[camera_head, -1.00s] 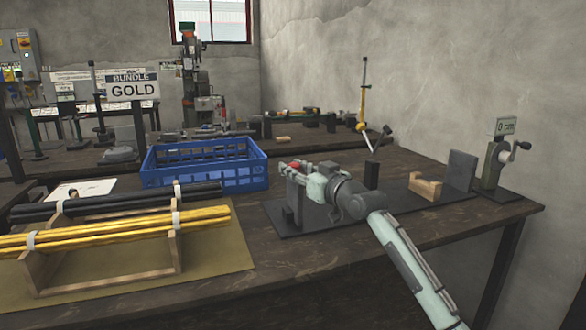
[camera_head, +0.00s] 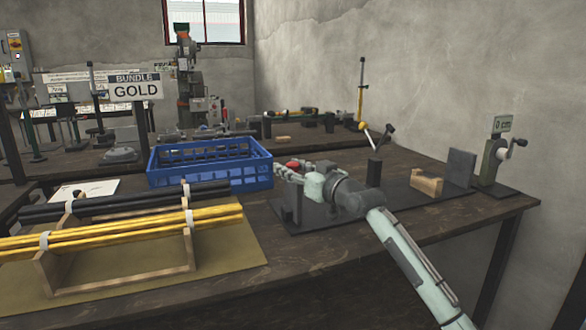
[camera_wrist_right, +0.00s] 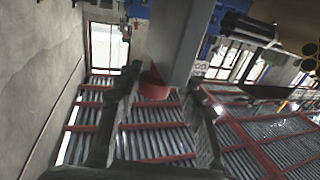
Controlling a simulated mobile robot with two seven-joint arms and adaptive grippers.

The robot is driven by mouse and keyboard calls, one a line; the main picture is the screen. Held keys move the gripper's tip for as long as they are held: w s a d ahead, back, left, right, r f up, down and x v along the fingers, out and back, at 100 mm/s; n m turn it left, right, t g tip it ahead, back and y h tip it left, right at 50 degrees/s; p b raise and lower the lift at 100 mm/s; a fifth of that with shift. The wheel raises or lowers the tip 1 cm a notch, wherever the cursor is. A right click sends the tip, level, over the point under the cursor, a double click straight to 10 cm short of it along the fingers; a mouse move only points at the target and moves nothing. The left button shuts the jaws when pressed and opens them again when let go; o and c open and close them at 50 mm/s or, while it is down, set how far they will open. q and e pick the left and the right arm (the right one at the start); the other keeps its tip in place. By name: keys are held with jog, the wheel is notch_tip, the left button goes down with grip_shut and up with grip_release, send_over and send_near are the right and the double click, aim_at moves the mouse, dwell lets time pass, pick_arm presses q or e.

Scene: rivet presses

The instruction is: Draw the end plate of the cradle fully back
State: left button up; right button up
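The cradle's dark flat base (camera_head: 405,203) lies on the bench. A grey upright plate (camera_head: 461,168) stands near its right end, and another grey upright (camera_head: 291,203) stands at its left end. I cannot tell which is the end plate. My right gripper (camera_head: 284,172) is at the top of the left upright, beside a red knob (camera_head: 293,165). In the right wrist view, the red piece (camera_wrist_right: 155,87) on a grey bar (camera_wrist_right: 181,40) lies between the open fingers, with gaps showing. My left gripper is not in view.
A wooden block (camera_head: 427,185) sits on the base. A blue crate (camera_head: 210,167) is behind, and a rack of yellow rods (camera_head: 125,237) is at the front left.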

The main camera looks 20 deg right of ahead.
jog(key=shift+o, duration=1)
jog(key=shift+a, duration=0.15)
jog(key=v, duration=1.2)
